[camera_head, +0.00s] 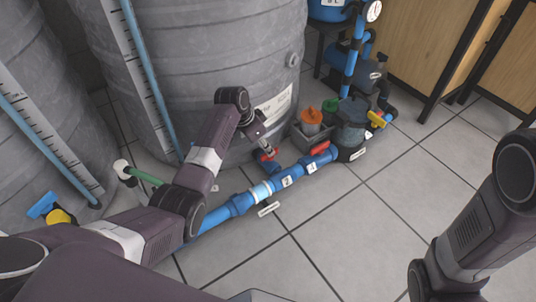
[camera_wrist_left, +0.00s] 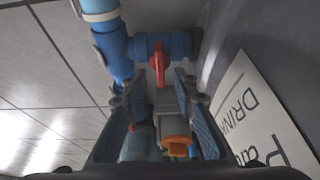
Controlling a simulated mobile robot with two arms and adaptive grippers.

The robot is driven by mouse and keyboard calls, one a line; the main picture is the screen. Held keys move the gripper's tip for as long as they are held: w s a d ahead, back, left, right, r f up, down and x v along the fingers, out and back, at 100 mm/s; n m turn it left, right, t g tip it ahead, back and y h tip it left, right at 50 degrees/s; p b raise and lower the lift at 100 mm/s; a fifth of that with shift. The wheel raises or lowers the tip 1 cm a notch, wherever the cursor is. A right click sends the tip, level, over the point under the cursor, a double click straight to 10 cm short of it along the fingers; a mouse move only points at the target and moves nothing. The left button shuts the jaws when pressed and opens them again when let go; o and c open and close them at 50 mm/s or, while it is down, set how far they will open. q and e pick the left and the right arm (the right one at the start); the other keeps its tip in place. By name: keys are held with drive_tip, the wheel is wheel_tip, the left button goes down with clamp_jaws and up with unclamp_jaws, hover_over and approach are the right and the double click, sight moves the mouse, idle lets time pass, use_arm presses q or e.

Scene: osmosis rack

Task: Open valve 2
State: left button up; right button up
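In the head view my left gripper (camera_head: 264,147) reaches down beside the grey tank, at a red valve handle (camera_head: 267,156) on a blue branch of the floor pipe. In the left wrist view this red handle (camera_wrist_left: 159,62) sits on a blue valve body (camera_wrist_left: 177,44). It appears between and just beyond the two fingertips of the left gripper (camera_wrist_left: 155,85), which are spread apart. I cannot tell whether a finger touches it. A label reading 2 (camera_head: 287,181) is on the pipe near this branch. My right arm shows at the right edge; its gripper is out of view.
A second red handle (camera_head: 320,148) is further along the blue pipe (camera_head: 240,203). A grey crate (camera_head: 313,139) with orange-topped and green-topped containers stands behind it, beside a dark filter housing (camera_head: 352,125). The tank (camera_head: 200,60) stands close to the left gripper.

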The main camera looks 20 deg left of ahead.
use_arm(q)
drive_tip(key=shift+b+x, duration=0.9)
drive_tip(key=shift+x, duration=0.55)
clamp_jaws()
